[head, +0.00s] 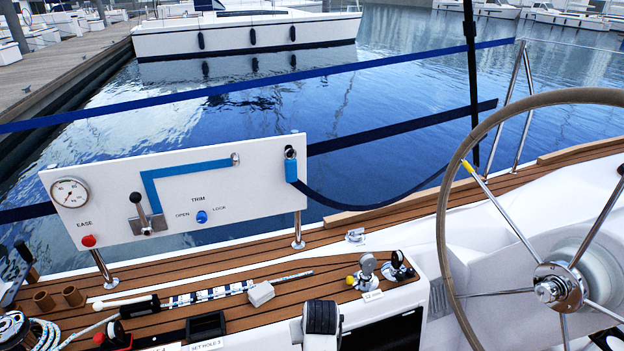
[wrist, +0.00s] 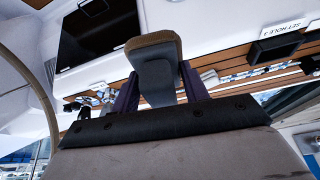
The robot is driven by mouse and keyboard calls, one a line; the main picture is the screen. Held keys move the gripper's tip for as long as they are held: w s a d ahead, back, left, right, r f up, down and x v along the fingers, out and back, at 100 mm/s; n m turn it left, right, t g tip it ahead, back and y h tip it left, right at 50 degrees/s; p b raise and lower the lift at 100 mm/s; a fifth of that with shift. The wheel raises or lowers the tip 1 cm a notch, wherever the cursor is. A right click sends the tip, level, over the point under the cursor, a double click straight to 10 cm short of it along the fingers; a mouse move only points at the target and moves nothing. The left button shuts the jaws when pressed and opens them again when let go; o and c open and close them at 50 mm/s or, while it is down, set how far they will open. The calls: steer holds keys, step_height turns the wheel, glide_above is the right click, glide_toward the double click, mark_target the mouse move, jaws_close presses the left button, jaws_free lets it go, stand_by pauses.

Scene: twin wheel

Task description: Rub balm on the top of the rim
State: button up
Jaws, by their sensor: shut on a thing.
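The wheel rim (head: 444,215), a large tan-grey ring, stands upright at the right of the head view. A yellow mark (head: 468,166) is on its left side. Part of the rim (wrist: 32,85) also shows at the left edge of the wrist view. My gripper (wrist: 157,90) is shut on a grey block with a tan-brown end (wrist: 154,42), which looks like an applicator. The rim is to the left of the held block in the wrist view, clearly apart in the picture. I cannot tell whether balm is on the block or the rim.
A white panel (head: 110,185) with a gauge, lever and buttons stands at the left. The teak deck (head: 190,265) below holds a striped rope, a small white block (head: 261,293) and fittings. A black recess (wrist: 85,45) and a label (wrist: 280,24) show beyond the held block.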

step_height(320, 180, down, 14)
steer(key=s+m+h, duration=0.1)
steer(key=s+m, duration=0.1)
steer(key=shift+d+r, duration=0.1)
steer(key=shift+d, duration=0.05)
